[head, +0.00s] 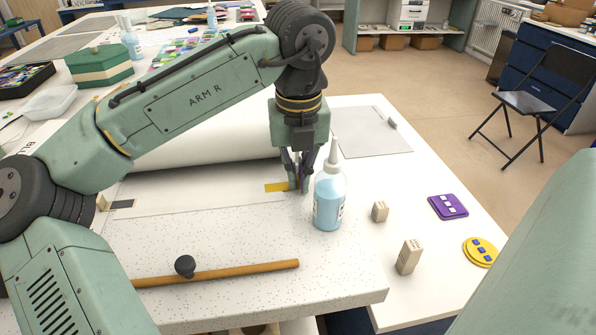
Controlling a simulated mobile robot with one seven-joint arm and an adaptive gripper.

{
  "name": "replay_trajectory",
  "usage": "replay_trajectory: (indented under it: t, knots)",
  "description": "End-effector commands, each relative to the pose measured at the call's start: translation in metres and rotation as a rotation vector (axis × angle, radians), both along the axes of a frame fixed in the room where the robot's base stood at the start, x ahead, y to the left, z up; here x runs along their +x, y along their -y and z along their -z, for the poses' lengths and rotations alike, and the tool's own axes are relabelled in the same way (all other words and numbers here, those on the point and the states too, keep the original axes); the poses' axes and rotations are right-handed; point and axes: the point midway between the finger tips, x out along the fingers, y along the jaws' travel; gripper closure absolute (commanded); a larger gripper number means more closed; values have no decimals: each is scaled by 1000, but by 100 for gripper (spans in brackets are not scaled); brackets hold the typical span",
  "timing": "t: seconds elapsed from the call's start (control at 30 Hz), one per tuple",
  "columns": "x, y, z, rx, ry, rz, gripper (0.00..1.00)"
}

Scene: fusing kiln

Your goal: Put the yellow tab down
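The yellow tab (275,187) is a small flat strip at the right end of the white sheet (190,190), near the middle of the head view. My gripper (300,187) points straight down at the tab's right end. Its fingers come close together there and look shut on the tab. The sheet runs left from the tab over the speckled white top, in front of a large white roll (200,150). The bottle partly covers the right finger. Whether the tab touches the surface below is hard to tell.
A bottle of blue liquid (329,202) stands close to the right of my gripper. A wooden rod with a dark knob (220,273) lies in front. Two beige blocks (409,257), a purple piece (448,206) and a yellow disc (480,252) are at the right. The speckled top between is clear.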

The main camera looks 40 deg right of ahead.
Motion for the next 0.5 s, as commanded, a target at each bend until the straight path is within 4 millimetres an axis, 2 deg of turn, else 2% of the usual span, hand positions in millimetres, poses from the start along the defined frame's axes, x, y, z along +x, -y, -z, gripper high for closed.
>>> replay_trajectory:
  t: [0.27,0.5]
  knots:
    - [0,0,-1,0,0,0,76]
    - [0,0,-1,0,0,0,75]
